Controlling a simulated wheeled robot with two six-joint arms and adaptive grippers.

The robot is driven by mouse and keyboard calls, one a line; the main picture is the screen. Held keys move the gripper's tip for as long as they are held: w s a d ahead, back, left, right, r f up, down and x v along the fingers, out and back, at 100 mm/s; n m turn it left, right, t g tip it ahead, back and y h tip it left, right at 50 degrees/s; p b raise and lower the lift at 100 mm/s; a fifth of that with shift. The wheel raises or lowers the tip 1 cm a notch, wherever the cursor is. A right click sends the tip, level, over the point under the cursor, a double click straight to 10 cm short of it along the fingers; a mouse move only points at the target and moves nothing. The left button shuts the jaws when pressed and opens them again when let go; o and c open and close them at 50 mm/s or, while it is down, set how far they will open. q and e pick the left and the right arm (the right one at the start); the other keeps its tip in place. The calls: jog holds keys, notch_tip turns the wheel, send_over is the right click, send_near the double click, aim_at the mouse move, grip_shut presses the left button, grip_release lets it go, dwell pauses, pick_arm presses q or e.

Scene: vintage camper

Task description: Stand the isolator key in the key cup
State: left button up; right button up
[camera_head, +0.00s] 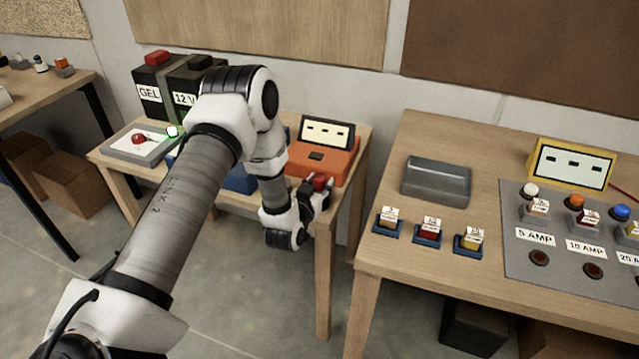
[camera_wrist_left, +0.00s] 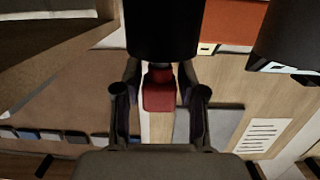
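A red block (camera_wrist_left: 160,95), which looks like the isolator key, sits between the two fingers of my left gripper (camera_wrist_left: 160,80) in the left wrist view. In the head view the red piece (camera_head: 320,181) shows at the tips of my left gripper (camera_head: 318,192), by the front right of the orange unit. The fingers look closed on it. A dark cylinder (camera_wrist_left: 163,28) lies right beyond the red block in the wrist view; I cannot tell whether it is the key cup or whether they touch. No key cup is clearly seen in the head view. My right gripper is out of view.
The orange unit (camera_head: 335,163) with a display stands behind my gripper. Two batteries (camera_head: 165,90) and a grey panel (camera_head: 140,148) with a red knob are at the left. The right table (camera_head: 390,265) holds a grey case (camera_head: 436,181), several fuses and a fuse panel (camera_head: 515,260).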

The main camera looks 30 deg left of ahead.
pick_arm(q)
jog(key=shift+r, duration=0.15)
jog(key=b+v, duration=0.2)
jog(key=v, duration=0.9)
jog(key=s+d+f+m+g+h, duration=0.1)
jog(key=s+d+f+g+h, duration=0.1)
jog(key=s+d+f+g, duration=0.35)
jog(key=s+d+f+m+g+h, duration=0.1)
jog(key=s+d+f+g, duration=0.2)
jog(key=s+f, duration=0.5)
jog(key=s+d+f+g, duration=0.3)
jog(key=s+f+g, duration=0.4)
jog(key=s, duration=0.6)
jog(key=shift+s+f+h, duration=0.25)
jog(key=shift+f+h, duration=0.05)
jog(key=shift+f, duration=0.3)
jog(key=shift+d, duration=0.1)
